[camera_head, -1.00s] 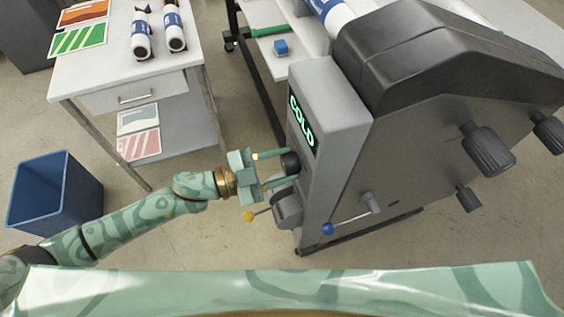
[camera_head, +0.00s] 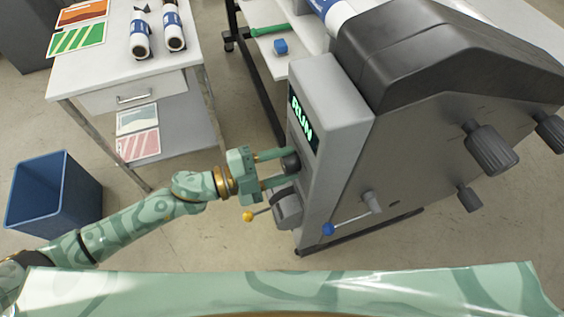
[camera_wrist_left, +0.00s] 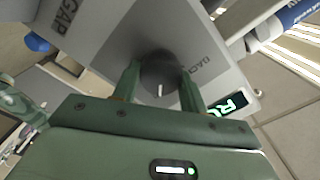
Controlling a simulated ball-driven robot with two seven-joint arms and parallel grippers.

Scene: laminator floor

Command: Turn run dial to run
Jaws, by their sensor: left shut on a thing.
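The run dial is a dark round knob (camera_head: 291,162) on the end panel of the grey laminator (camera_head: 345,110). Above it a lit display (camera_head: 303,120) reads RUN in green. My left gripper (camera_head: 279,169) has one finger on each side of the dial and is shut on it. In the left wrist view the dial (camera_wrist_left: 160,72) sits between the two fingers, with a white pointer mark on it. The lettering beside it is partly hidden, and part of the display (camera_wrist_left: 230,103) shows at the right. My right gripper is not in view.
Below the dial are a grey rounded part and a yellow-tipped lever (camera_head: 249,216); a blue-tipped lever (camera_head: 329,229) is nearby. A blue bin (camera_head: 55,192) and a white table (camera_head: 110,65) stand at left. Floor between them is clear.

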